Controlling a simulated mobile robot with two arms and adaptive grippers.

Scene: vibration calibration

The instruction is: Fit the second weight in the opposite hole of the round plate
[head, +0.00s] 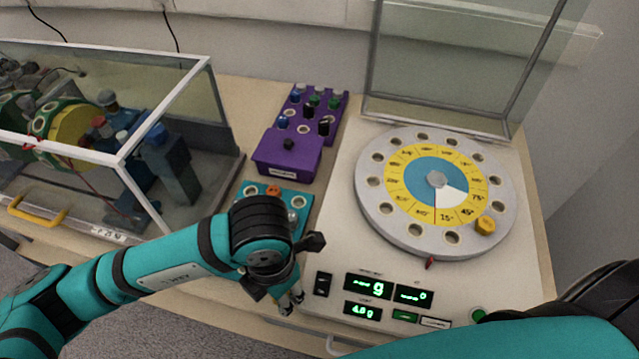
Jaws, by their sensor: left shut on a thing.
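The round plate (377,214) is a grey disc with a ring of holes around a yellow and blue dial. A yellow weight (486,225) sits at a hole on its lower right rim. The opposite hole at the upper left looks empty. My left gripper (291,304) points down in front of the teal weight rack, left of the display panel and well apart from the plate. It is shut on a small weight, which the fingers mostly hide. My right arm shows at the lower right; its gripper is not in view.
The teal rack (256,188) holds an orange-topped piece and is partly hidden by my left arm. A purple rack (285,159) with several coloured pieces stands behind it. A glass-walled case (120,155) is at left. A raised clear cover (450,60) stands behind the plate.

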